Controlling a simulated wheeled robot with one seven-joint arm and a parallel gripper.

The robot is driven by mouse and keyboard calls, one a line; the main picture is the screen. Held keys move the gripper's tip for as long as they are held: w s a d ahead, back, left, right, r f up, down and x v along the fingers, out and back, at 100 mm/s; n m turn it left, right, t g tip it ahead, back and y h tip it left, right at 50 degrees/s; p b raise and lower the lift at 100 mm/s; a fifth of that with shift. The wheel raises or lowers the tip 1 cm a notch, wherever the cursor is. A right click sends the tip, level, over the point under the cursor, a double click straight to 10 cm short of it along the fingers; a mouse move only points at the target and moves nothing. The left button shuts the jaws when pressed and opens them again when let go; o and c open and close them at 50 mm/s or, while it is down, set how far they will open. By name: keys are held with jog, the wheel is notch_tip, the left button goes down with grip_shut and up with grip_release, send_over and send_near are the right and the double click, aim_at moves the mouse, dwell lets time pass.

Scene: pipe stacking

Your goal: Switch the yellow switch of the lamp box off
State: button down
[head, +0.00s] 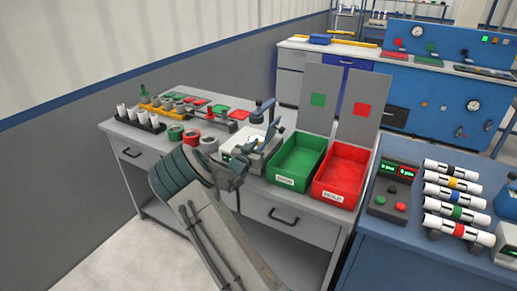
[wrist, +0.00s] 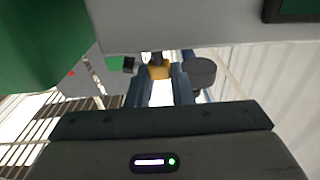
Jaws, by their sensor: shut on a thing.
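The yellow switch (wrist: 158,72) shows in the wrist view between my fingertips, against the lower edge of a pale grey box (wrist: 200,25) that fills the top of that view. My gripper (wrist: 160,85) is shut on the yellow switch. In the head view, my gripper (head: 238,172) is at the front of a pale box (head: 268,153) on the grey workbench, left of the green bin. My wrist hides most of the box's front there, and the switch is not visible in that view. Whether the lamp is lit cannot be told.
A green bin (head: 273,179) and a red bin (head: 316,191) stand close on the right, with upright panels behind. Grey, red and green rings (head: 192,138) and a rack of white pipes (head: 130,118) are on the left. A blue table (head: 390,232) with striped pipes is at the right.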

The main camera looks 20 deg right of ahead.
jog(key=shift+a+f+h+b, duration=0.15)
jog(key=shift+h+b, duration=0.15)
jog(key=shift+b, duration=0.3)
jog(key=shift+s+t, duration=0.1)
jog(key=shift+t, duration=0.2)
jog(key=c, duration=1.3)
grip_release()
jog(key=b+v, duration=0.1)
jog(key=v, duration=1.2)
jog(key=shift+s+a+b, duration=0.25)
jog(key=shift+a+b, duration=0.05)
jog(key=shift+a, duration=0.05)
